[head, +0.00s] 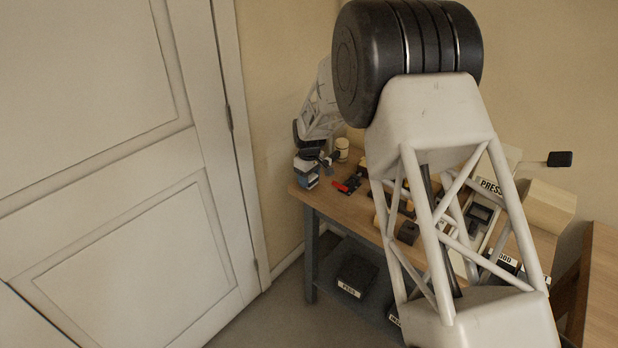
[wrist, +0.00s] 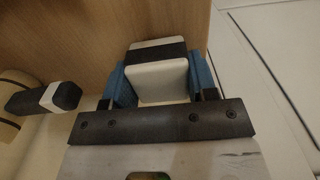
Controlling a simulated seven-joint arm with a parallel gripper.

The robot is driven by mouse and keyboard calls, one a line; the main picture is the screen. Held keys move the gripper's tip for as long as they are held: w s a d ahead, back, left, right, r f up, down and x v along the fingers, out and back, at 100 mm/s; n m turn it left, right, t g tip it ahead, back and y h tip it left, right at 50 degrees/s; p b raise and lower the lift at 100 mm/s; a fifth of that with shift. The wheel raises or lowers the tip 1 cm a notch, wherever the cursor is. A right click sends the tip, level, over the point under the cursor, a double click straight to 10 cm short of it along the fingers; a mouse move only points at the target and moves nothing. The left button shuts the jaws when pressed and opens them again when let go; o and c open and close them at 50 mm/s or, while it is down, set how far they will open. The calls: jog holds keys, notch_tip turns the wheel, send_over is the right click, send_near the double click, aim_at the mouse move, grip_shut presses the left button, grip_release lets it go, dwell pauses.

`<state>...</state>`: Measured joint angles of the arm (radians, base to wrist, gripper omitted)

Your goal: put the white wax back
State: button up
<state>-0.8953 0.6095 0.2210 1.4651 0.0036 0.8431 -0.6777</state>
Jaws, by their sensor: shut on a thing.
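My gripper (wrist: 157,82) has its blue fingers closed on a white, box-shaped thing with a dark band (wrist: 162,80), which I take to be the white wax. In the wrist view its pale end faces the camera, with wood beyond it. In the head view, my gripper (head: 307,160) is at the bench's far left corner, with the white wax (head: 304,168) in its fingers. I cannot tell whether the wax touches the bench.
A pale jar (head: 342,149) and a dark tool with a white band (wrist: 52,97) are close beside the gripper. A red-handled tool (head: 346,186) lies on the workbench (head: 318,194). Several labelled things crowd the right side. Labelled dark bins (head: 356,275) sit below. A white door (head: 110,180) is left.

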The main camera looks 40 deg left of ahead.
jog(key=shift+f, duration=0.3)
dwell(0.4)
jog(key=o, duration=1.2)
jog(key=shift+r, duration=0.2)
jog(key=shift+r, duration=3.35)
